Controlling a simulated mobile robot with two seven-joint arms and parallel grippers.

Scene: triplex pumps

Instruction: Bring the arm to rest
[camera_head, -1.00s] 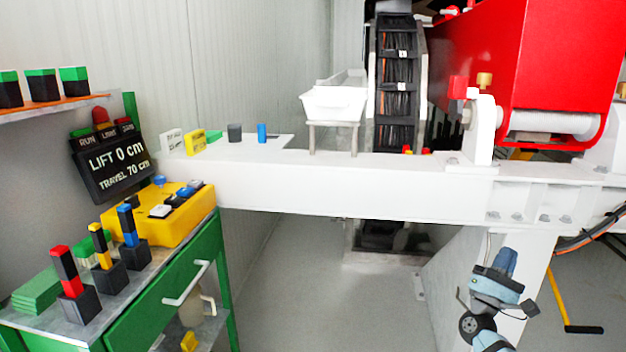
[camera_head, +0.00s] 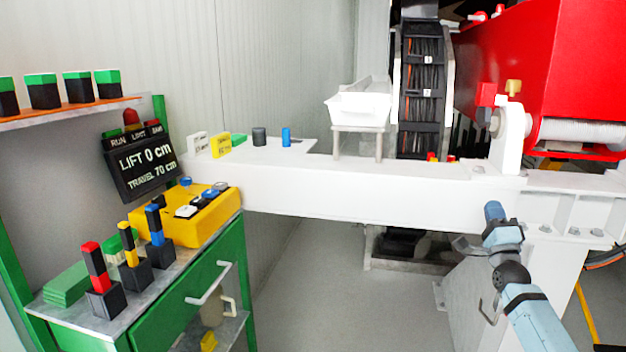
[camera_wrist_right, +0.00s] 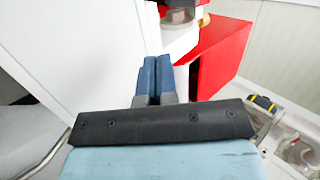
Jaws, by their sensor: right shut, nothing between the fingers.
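My right arm comes up from the lower right in the head view, with its gripper (camera_head: 493,211) in front of the white beam's near face. In the right wrist view the two blue fingers of this gripper (camera_wrist_right: 153,77) lie side by side, shut, with nothing between them. White surfaces and the red housing (camera_wrist_right: 222,50) show beyond the fingertips. I cannot tell from these views whether the fingers touch anything. My left gripper is not in view.
A white beam (camera_head: 330,185) spans the scene, with a white tray (camera_head: 358,106) above it. A green bench (camera_head: 190,295) at left carries a yellow control box (camera_head: 205,222) and several coloured holders. The red housing (camera_head: 520,70) is at upper right. Grey floor (camera_head: 330,300) is clear between bench and arm.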

